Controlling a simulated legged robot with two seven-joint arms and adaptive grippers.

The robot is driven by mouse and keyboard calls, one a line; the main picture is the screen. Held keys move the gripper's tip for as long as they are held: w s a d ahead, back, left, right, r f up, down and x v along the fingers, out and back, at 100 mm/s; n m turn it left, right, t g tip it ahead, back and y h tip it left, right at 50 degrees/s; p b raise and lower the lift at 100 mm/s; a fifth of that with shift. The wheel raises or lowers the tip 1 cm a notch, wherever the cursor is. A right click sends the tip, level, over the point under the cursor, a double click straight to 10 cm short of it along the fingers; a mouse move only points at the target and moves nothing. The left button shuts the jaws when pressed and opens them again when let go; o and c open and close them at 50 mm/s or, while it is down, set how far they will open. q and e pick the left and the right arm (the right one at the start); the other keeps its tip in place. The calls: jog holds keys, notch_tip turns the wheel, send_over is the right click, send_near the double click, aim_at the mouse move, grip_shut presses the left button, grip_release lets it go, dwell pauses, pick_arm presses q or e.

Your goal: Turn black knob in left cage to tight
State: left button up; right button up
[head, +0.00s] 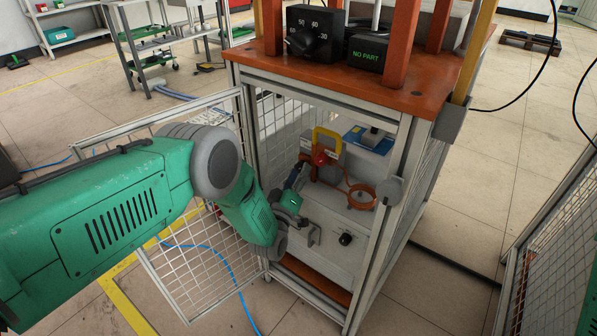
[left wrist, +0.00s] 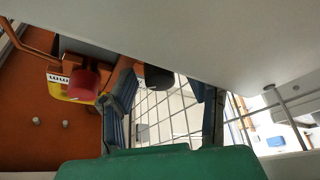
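In the head view a black knob (head: 345,238) sits on the pale front panel inside the cage, low down. My left gripper (head: 306,219) is inside the cage, just left of this knob. The left wrist view shows its two bluish fingers (left wrist: 168,98) spread apart. A dark rounded knob (left wrist: 157,77) shows beyond and between them, partly hidden by one finger. I cannot tell whether it is the same knob or whether a finger touches it. The gripper holds nothing that I can see. My right gripper is in neither view.
The mesh door (head: 205,285) stands open to the left of the cage. Inside are a red knob (head: 320,156), a yellow handle (head: 327,133) and an orange ring (head: 361,197). The cage post (head: 378,230) borders the opening on the right. A dial box (head: 327,48) stands on the orange top.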

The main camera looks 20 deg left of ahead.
pick_arm(q)
jog(key=shift+w+a+r, duration=0.1)
jog(key=shift+a+r, duration=0.05)
dwell(0.3)
jog(key=v, duration=1.2)
jog(key=shift+w, duration=0.1)
